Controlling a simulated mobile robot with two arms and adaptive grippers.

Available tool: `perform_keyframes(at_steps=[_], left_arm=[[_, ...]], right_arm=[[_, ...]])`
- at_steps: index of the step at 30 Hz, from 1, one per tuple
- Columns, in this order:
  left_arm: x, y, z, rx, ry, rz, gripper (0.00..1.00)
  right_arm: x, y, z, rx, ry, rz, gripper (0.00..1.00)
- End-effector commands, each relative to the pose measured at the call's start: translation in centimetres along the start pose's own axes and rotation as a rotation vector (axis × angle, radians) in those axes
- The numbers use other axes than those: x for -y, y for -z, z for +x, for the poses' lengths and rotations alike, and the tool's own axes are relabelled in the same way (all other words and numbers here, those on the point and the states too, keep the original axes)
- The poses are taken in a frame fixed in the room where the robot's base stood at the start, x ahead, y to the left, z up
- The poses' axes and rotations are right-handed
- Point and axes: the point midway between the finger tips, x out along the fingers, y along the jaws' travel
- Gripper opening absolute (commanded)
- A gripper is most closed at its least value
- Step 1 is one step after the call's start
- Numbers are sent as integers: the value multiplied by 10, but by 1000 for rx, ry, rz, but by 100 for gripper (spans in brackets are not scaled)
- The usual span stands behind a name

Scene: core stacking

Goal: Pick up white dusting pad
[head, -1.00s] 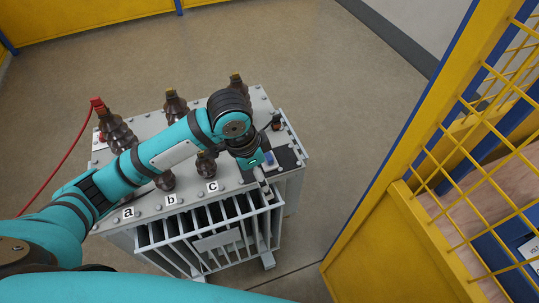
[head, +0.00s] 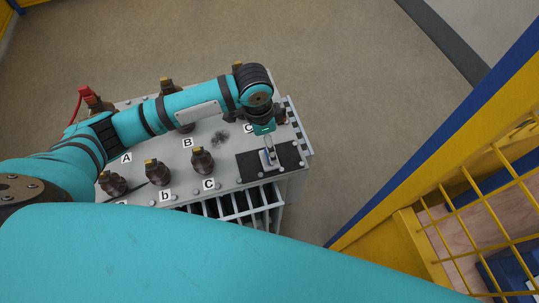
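My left gripper (head: 268,158) points down over a black mat (head: 252,170) on the right end of the grey transformer's top (head: 225,165). A small pale and bluish shape shows at its fingertips. I cannot tell whether that is the white dusting pad, part of the fingers or another item. The fingers are too small to show whether they are open or shut. No white dusting pad can be made out clearly. My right gripper is out of view.
Brown insulators, such as one by label C (head: 203,160) and one by b (head: 157,173), stand on the top. A yellow mesh fence (head: 480,210) stands at right. Open floor (head: 350,110) lies beyond.

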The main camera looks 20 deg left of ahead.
Motion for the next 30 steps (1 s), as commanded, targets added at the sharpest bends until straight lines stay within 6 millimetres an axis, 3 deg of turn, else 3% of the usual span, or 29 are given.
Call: perform_keyframes(at_steps=[6, 13, 21, 30], left_arm=[[0, 0, 32, 1, 0, 0, 94], [-1, -2, 48, 1, -2, -1, 94], [-2, -6, 86, 0, 0, 0, 94], [-2, -6, 90, -1, 1, 2, 93]], right_arm=[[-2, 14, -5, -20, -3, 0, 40], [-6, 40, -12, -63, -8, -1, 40], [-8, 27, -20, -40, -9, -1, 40], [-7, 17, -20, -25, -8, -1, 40]])
